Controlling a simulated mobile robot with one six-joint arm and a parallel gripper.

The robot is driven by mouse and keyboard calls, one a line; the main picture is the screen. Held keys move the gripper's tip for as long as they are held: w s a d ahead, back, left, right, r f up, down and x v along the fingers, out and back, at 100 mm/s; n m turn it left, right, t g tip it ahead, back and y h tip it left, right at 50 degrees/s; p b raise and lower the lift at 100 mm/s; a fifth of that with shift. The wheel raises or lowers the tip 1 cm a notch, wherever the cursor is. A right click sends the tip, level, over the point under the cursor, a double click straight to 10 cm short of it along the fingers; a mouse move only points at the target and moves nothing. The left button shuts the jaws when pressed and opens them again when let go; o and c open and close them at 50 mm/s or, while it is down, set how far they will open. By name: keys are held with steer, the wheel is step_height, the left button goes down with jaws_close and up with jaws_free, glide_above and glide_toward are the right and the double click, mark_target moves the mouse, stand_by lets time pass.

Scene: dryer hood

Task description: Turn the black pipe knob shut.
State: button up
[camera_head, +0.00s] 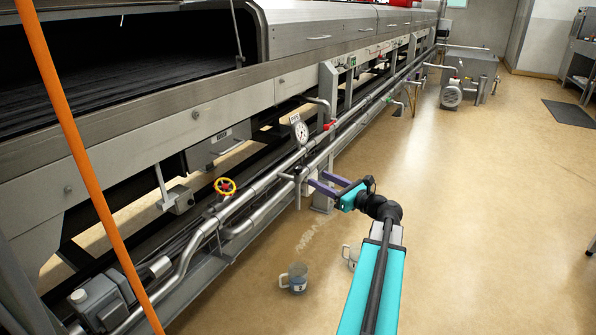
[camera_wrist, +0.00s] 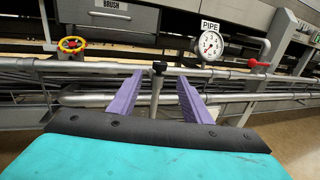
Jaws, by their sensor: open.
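The black knob (camera_wrist: 159,67) is small and sits on top of a short upright grey stem at the pipe (camera_wrist: 210,73). In the wrist view it shows between and just beyond the tips of my gripper (camera_wrist: 160,78). The two purple fingers are apart, one on each side of the stem in the picture, with nothing held. In the head view my gripper (camera_head: 316,180) reaches left to the pipe beside the machine.
A gauge (camera_wrist: 210,44) under a PIPE label and a red-handled valve (camera_wrist: 258,63) are right of the knob. A yellow-and-red handwheel (camera_wrist: 72,45) is to its left. Mugs (camera_head: 294,279) stand on the floor. An orange pole (camera_head: 75,130) crosses the head view.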

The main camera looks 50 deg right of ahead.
mark_target(301, 170)
steer(key=w+b, duration=0.2)
steer(key=w, duration=0.9)
steer(key=shift+w+d+b, duration=0.15)
steer(key=shift+w+b, duration=0.25)
steer(key=c, duration=0.9)
steer(key=shift+a, duration=0.35)
steer(key=shift+c, duration=0.7)
steer(key=shift+d, duration=0.2)
